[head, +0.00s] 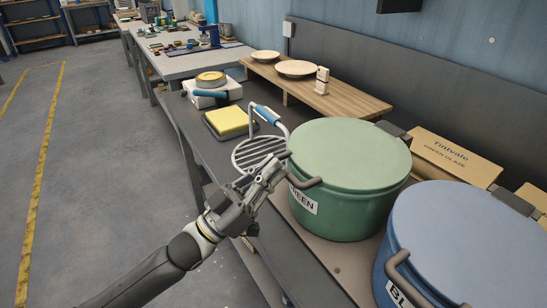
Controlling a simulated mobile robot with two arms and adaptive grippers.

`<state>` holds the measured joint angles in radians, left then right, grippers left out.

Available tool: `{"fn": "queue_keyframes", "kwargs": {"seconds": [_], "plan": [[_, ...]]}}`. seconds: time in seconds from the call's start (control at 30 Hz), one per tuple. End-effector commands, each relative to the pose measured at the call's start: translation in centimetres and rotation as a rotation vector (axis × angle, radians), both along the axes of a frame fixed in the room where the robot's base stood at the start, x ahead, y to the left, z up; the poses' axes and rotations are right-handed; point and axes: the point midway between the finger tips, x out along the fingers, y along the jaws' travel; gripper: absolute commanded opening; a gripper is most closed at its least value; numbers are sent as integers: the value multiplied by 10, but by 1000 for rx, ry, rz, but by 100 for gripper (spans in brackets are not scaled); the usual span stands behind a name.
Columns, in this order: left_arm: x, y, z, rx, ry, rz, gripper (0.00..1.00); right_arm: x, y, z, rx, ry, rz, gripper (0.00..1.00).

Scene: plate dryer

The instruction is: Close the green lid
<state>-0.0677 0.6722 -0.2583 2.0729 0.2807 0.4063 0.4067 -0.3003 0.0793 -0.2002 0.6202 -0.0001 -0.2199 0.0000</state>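The green lid (350,150) lies over the round green pot (345,215), which has a white "GREEN" label. The lid looks level on the rim; I cannot tell whether a small gap is left. A dark curved handle (308,184) sticks out at the lid's front left edge. My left gripper (275,170) is at the left side of the pot, right by this handle. Its fingers overlap the handle's end in the picture, so contact and finger opening are unclear. My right gripper is not in view.
A blue pot (465,235) with its lid down stands close at the right. A wire rack with a blue-grip handle (264,113) and a yellow sponge-like block (228,120) are behind my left gripper. Tan boxes (450,158) stand along the wall. The floor at left is clear.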

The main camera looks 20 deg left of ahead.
Motion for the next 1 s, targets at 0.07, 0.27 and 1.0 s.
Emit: {"fn": "queue_keyframes", "kwargs": {"seconds": [0.07, 0.27, 1.0], "plan": [[1, 0, -5, 4, 14, 1, 0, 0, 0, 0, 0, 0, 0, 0], [1, 0, -7, 5, 18, 2, 0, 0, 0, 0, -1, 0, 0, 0], [-41, 31, 11, 2, 7, 1, 0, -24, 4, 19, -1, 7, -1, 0]]}}
